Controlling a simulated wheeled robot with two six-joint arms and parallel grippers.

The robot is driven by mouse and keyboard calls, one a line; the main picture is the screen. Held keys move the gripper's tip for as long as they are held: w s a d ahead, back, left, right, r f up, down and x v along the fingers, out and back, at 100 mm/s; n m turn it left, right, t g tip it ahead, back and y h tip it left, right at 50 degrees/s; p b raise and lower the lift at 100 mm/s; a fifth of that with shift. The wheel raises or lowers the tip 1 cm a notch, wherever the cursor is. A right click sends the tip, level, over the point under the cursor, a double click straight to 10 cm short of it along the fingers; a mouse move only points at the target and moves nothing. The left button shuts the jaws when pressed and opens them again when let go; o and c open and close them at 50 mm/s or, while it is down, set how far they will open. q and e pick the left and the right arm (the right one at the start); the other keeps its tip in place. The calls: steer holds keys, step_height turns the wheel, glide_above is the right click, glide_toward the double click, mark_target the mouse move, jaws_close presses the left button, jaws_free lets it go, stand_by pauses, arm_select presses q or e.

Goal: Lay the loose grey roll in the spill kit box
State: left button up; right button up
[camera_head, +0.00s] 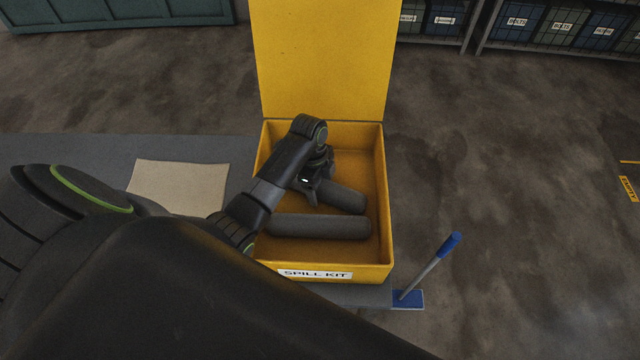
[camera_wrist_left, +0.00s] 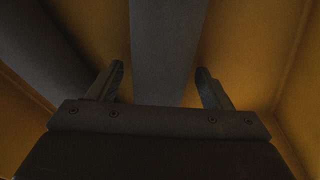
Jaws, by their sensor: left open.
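The yellow spill kit box (camera_head: 388,215) stands with its lid up and a "SPILL KIT" label on its front. Two dark grey rolls are inside it. One roll (camera_head: 320,226) lies across the front of the box. The other roll (camera_head: 345,197) lies at an angle behind it, partly hidden by my left gripper (camera_head: 309,192). In the left wrist view my left gripper (camera_wrist_left: 160,82) is open, with a grey roll (camera_wrist_left: 165,50) between and beyond its fingers, not clamped. Another roll (camera_wrist_left: 40,45) shows at the left there. My right gripper is not in view.
The box stands on a grey table (camera_head: 120,148). A beige sheet (camera_head: 180,185) lies left of the box. A blue-handled tool (camera_head: 432,264) stands at the right by the table's front corner. Shelves with labelled bins (camera_head: 560,25) and a teal cabinet (camera_head: 120,12) are at the back.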

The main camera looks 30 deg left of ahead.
arm_select(q)
steer(key=r, duration=0.3)
steer(key=a+r+b, duration=0.1)
steer(key=r, duration=0.5)
steer(key=shift+w+a+r, duration=0.1)
steer(key=shift+w+a, duration=0.05)
steer(key=shift+a, duration=0.1)
steer(key=shift+r+p, duration=0.3)
steer(key=shift+r, duration=0.5)
steer(key=shift+a+r+p, duration=0.15)
steer(key=shift+r+p, duration=0.3)
steer(key=shift+r, duration=0.15)
steer(key=shift+f, duration=0.15)
